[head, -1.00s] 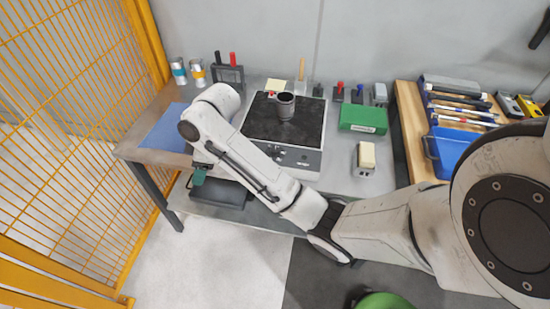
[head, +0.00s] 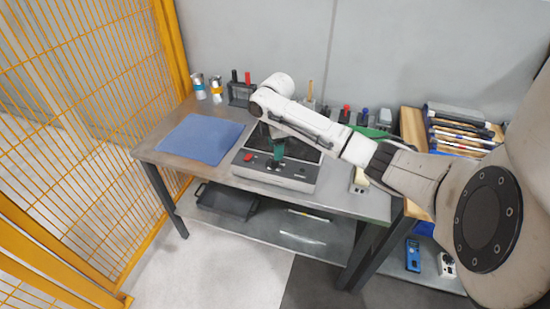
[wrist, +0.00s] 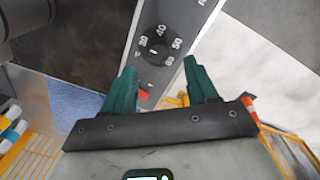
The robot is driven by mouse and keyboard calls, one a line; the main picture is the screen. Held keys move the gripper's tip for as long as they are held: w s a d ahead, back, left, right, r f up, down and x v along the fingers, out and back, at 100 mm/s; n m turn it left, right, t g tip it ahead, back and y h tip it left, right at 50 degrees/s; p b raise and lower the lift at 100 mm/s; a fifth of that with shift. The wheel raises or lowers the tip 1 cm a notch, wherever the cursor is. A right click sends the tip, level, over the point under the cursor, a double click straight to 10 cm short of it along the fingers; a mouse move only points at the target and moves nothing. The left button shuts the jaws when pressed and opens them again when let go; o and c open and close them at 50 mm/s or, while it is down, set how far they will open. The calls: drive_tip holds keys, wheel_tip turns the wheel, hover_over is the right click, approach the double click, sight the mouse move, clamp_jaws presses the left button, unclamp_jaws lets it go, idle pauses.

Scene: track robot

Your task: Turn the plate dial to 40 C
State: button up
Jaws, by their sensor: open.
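The hot plate (head: 290,177) stands on the grey bench, with its front control panel facing me. Its round black plate dial (wrist: 155,45) shows in the wrist view, ringed by the numbers 30, 40, 50 and 60. A small pale mark shows on the dial, but I cannot tell exactly which number it points at. My gripper (wrist: 159,68) is open, its two green fingers apart on either side below the dial, holding nothing. In the head view my gripper (head: 278,150) is over the panel and hides the dial.
A red button (head: 248,157) is at the panel's left end. A blue mat (head: 200,139) lies left of the hot plate. Two cans (head: 216,88) and a tool rack (head: 240,90) stand behind it. A yellow mesh fence (head: 80,100) closes off the left. A black tray (head: 228,202) sits on the lower shelf.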

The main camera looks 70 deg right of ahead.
sight(275, 163)
wheel_tip(275, 163, down, 6)
drive_tip(key=shift+w+d+r, duration=0.1)
drive_tip(key=shift+w, duration=0.05)
idle(0.3)
drive_tip(key=shift+r, duration=0.1)
drive_tip(key=c, duration=1.1)
